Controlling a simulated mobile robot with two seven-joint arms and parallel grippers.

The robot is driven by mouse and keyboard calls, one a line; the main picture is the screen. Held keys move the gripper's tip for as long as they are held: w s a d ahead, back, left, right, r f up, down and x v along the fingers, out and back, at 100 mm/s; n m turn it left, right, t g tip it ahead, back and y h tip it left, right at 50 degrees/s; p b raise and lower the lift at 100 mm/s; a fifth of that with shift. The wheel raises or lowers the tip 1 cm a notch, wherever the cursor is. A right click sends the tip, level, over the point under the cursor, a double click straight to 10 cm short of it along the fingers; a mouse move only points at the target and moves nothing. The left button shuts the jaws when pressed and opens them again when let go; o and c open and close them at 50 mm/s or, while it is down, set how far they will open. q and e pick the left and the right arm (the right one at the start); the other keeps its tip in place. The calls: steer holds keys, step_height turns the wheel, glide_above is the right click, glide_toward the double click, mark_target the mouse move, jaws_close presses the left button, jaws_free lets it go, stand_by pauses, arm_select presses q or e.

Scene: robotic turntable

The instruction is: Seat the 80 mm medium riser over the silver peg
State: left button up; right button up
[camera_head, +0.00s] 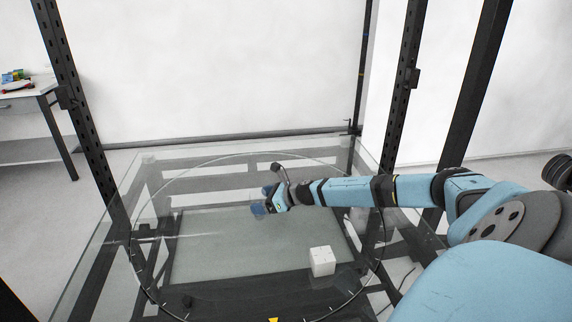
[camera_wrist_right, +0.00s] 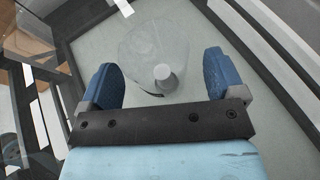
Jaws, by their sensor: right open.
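The riser (camera_wrist_right: 143,45) is a clear, faintly grey cylinder in the right wrist view, lying between and slightly ahead of my right fingers. The silver peg (camera_wrist_right: 163,73) is a short light-grey post that shows within the riser's outline, close to its near side. I cannot tell for certain whether the riser stands fully around it. My right gripper (camera_wrist_right: 160,82) is open, with a blue finger on each side of the riser and visible gaps. In the head view my right gripper (camera_head: 264,204) is over the middle of the glass turntable (camera_head: 205,245). My left gripper is out of view.
A white cube (camera_head: 321,261) sits on the turntable, nearer the front and right of my right gripper. Dark upright posts (camera_head: 72,98) frame the glass table. A side table (camera_head: 30,100) with small coloured items stands far left. The turntable's left part looks clear.

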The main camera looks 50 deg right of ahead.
steer(key=b+v, duration=0.1)
steer(key=v, duration=0.7)
steer(key=shift+s+d, duration=0.15)
steer(key=shift+s, duration=0.15)
steer(key=shift+v, duration=1.65)
steer(key=shift+r, duration=0.15)
